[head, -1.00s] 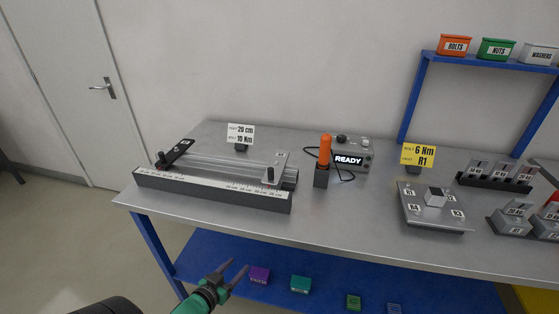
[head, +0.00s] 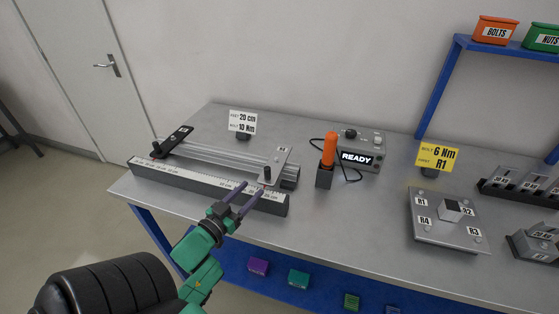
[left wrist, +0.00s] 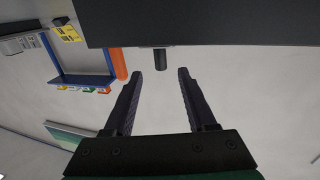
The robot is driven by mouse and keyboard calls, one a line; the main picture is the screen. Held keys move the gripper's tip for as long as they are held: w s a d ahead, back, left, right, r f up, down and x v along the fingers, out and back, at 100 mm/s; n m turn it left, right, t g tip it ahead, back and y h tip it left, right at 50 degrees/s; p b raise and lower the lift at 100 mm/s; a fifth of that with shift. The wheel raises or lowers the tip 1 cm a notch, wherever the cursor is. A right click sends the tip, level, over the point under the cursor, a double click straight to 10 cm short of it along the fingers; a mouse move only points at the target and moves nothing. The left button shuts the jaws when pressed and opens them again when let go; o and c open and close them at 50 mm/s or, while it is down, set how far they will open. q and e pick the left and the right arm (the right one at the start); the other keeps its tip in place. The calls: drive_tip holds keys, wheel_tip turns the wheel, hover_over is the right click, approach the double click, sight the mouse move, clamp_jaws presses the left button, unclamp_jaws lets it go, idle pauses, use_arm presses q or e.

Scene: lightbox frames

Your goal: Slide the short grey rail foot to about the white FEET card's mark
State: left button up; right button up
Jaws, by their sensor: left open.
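The short grey rail foot (head: 279,160) lies across the right end of the aluminium rail (head: 220,149), with a black knob (head: 267,175) at its near end. The white FEET card (head: 242,121) behind the rail reads 20 cm and 10 Nm. My left gripper (head: 250,188) is open and empty over the front scale (head: 170,174), just left of and nearer than the knob. In the left wrist view a dark knob (left wrist: 160,59) shows beyond and between the open fingertips (left wrist: 160,73); it looks untouched. My right gripper is out of view.
A black foot (head: 174,141) sits at the rail's left end. An orange-handled tool (head: 329,150) stands in a holder right of the rail, beside a READY box (head: 361,148). Further right are a yellow card (head: 437,157) and a bolt plate (head: 430,232). Bench front is clear.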

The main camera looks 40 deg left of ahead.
use_arm(q)
drive_tip(key=p, duration=0.1)
approach(273, 172)
drive_tip(key=w+r, duration=0.3)
drive_tip(key=w, duration=0.6)
drive_tip(key=shift+w+a+f, duration=0.1)
drive_tip(key=shift+a+f, duration=0.1)
drive_tip(key=shift+f, duration=0.1)
drive_tip(key=shift+w, duration=0.45)
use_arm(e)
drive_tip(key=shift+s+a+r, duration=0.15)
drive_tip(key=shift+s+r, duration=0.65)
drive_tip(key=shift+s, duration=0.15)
use_arm(q)
drive_tip(key=shift+s, duration=0.1)
drive_tip(key=c, duration=0.9)
clamp_jaws()
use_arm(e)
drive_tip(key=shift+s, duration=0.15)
